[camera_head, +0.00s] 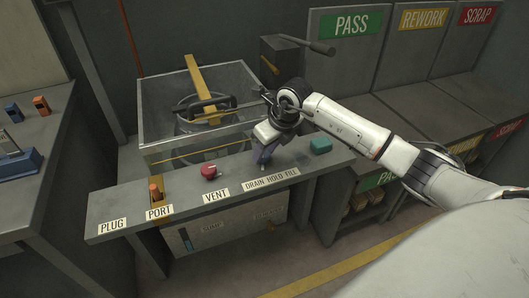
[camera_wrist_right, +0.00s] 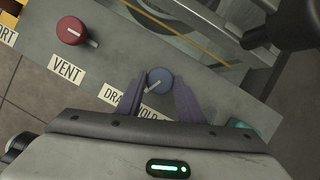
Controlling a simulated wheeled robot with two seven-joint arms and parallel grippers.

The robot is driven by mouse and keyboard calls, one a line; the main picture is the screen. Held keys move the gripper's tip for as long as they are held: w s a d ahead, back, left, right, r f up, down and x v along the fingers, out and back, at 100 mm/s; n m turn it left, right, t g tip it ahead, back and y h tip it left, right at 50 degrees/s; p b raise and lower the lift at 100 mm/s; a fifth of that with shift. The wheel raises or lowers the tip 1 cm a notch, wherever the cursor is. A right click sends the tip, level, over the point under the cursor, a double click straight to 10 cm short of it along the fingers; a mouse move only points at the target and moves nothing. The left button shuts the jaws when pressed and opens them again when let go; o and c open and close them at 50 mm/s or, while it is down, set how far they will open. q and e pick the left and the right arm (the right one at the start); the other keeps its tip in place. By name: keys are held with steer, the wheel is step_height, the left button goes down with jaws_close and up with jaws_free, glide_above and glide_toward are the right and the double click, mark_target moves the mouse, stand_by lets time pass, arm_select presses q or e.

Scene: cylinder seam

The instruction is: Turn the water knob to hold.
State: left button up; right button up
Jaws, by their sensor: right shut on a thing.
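The water knob (camera_wrist_right: 162,76) is a round blue knob with a white pointer, beside the DRAIN, HOLD and FILL label (camera_head: 270,180). In the right wrist view its pointer slants to the lower left, roughly between DRAIN and HOLD. My right gripper (camera_head: 262,156) is over the panel shelf behind that label. Its purple fingers (camera_wrist_right: 160,84) are shut on the knob, one on each side. In the wrist view the fingers partly cover the label. My left gripper is not in view.
A red vent knob (camera_head: 209,171) and an orange port piece (camera_head: 155,192) are left along the shelf (camera_head: 127,207). A teal block (camera_head: 320,146) is to the right. A clear-walled tank (camera_head: 160,118) with a yellow bar stands behind. PASS, REWORK and SCRAP bays are at the right.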

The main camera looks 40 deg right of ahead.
steer(key=shift+d+n+y+b, duration=0.15)
steer(key=shift+n+y+b, duration=0.3)
steer(key=shift+n, duration=0.65)
steer(key=shift+w+n+y+b, duration=0.1)
steer(key=shift+n+y+b, duration=0.3)
steer(key=shift+n, duration=0.6)
steer(key=shift+g, duration=0.3)
steer(key=o, duration=1.1)
steer(key=shift+c, duration=0.2)
steer(key=shift+r, duration=0.1)
steer(key=v, duration=1)
